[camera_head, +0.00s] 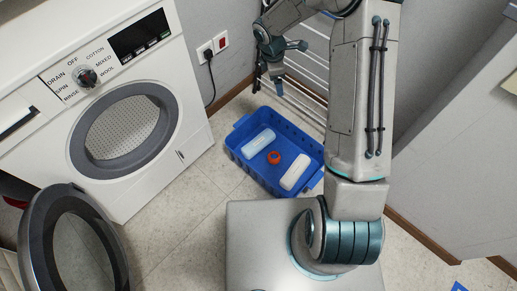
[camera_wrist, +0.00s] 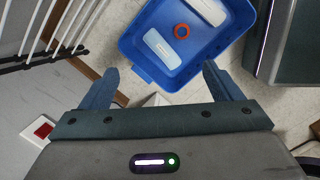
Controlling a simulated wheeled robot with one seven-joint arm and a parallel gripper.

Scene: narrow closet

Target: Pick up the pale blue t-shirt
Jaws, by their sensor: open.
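A pale blue rolled or folded bundle, taken as the t-shirt (camera_head: 258,142), lies in a blue basket (camera_head: 238,158) on the floor. In the wrist view the bundle (camera_wrist: 162,48) shows near the basket's close end. My gripper (camera_head: 268,86) is open and empty, above and behind the basket in the head view. In the wrist view its fingertips (camera_wrist: 160,70) are wide apart, with the basket beyond them. It appears apart from the bundle. Nothing covers the bundle.
Also in the basket are a small orange-red ring (camera_head: 274,157) and a white bundle (camera_head: 295,172). A white washing machine (camera_head: 190,130) stands left, its round door (camera_head: 30,235) swung open. A white barred rack (camera_head: 305,70) stands behind the basket. A wall outlet (camera_head: 205,52) has a plugged cable.

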